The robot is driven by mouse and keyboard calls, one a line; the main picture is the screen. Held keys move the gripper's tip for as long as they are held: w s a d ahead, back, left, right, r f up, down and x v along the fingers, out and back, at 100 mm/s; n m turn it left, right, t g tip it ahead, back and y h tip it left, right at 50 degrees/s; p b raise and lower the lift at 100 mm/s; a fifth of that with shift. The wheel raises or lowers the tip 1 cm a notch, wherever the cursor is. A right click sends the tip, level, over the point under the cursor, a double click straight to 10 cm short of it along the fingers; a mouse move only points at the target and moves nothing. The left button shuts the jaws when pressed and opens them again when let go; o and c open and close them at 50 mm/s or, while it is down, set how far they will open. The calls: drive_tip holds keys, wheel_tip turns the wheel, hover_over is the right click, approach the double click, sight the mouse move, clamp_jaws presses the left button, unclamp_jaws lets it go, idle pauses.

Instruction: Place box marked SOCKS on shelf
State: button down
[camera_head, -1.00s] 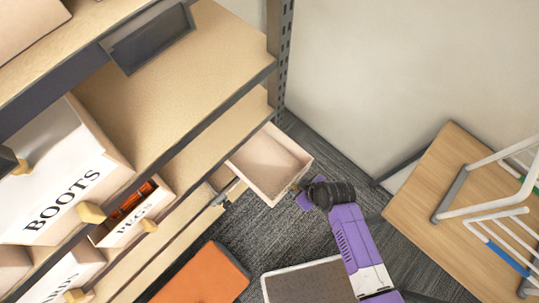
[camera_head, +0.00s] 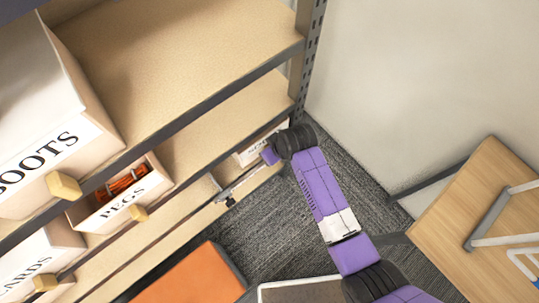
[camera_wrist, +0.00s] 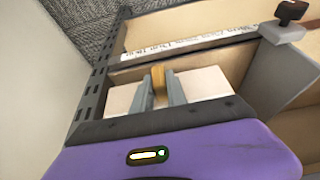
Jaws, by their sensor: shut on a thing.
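The pale box (camera_head: 250,154) is in a lower bay of the shelf unit (camera_head: 230,100), close to the right upright. Only part of its lettered front shows in the head view, and the label is mostly hidden by my arm. My gripper (camera_head: 269,156) is at the front of this box. In the wrist view, its two fingers (camera_wrist: 160,90) are shut on the box's yellow-brown knob (camera_wrist: 159,78). The pale box front (camera_wrist: 205,83) shows on both sides of the fingers, between shelf boards. Whether the box rests fully on the board cannot be told.
A metal bracket (camera_head: 228,194) sticks out at the shelf edge left of the box. Boxes marked PEGS (camera_head: 120,200) and BOOTS (camera_head: 50,160) stand farther left. An orange-topped item (camera_head: 195,278) and a wooden table (camera_head: 480,215) flank the carpet (camera_head: 285,230).

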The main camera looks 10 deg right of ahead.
drive_tip(key=shift+w+a+f+b, duration=0.1)
drive_tip(key=shift+w+a+b, duration=0.2)
drive_tip(key=shift+w, duration=0.1)
wheel_tip(320, 180, down, 4)
drive_tip(key=b, duration=0.3)
drive_tip(key=shift+s+d+r, duration=0.1)
drive_tip(key=shift+r, duration=0.3)
drive_tip(key=c, duration=1.3)
unclamp_jaws()
drive_tip(key=p+v, duration=0.2)
drive_tip(key=v, duration=1)
